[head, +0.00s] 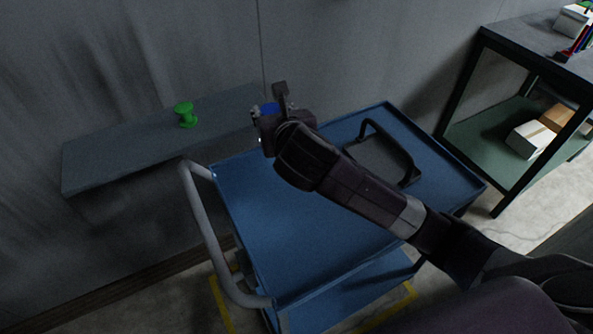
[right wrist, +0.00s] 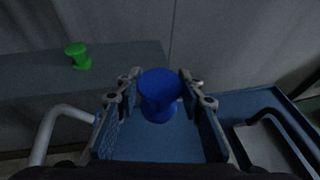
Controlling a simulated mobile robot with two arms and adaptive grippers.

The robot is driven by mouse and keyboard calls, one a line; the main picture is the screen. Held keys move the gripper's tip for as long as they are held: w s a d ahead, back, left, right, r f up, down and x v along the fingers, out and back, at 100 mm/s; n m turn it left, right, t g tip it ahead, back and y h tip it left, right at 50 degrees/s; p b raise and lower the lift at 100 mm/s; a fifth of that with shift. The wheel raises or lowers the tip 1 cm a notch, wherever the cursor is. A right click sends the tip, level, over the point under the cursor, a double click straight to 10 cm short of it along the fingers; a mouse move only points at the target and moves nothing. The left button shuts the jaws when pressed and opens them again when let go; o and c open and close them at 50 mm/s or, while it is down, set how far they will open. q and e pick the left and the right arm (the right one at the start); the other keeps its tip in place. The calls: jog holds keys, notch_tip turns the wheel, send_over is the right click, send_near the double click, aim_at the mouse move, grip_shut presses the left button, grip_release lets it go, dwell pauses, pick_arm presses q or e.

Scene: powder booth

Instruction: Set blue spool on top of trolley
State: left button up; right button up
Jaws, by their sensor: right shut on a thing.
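The blue spool (right wrist: 160,92) is between the fingers of my right gripper (right wrist: 160,97) in the right wrist view. In the head view a little of the blue spool (head: 269,109) shows at my right gripper (head: 272,112), and the rest is hidden behind the gripper. My left gripper is not in view.
A green spool (head: 186,115) stands on the grey wall shelf (head: 120,155) left of the trolley. A black-framed object (head: 408,160) lies on the right part of the trolley top. A dark-framed rack (head: 470,100) with boxes stands at the right. The trolley top's left part is clear.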

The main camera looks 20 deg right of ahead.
notch_tip(320, 180, down, 15)
jog(key=shift+r+b, duration=0.1)
jog(key=shift+b, duration=0.75)
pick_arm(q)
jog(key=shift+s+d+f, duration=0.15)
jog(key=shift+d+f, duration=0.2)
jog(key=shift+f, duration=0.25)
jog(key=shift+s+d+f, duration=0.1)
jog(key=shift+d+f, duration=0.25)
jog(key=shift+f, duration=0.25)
pick_arm(e)
jog(key=shift+f, duration=1.8)
jog(key=shift+f, duration=0.1)
jog(key=o, duration=1.3)
jog(key=shift+s, duration=0.1)
jog(key=shift+c, duration=0.2)
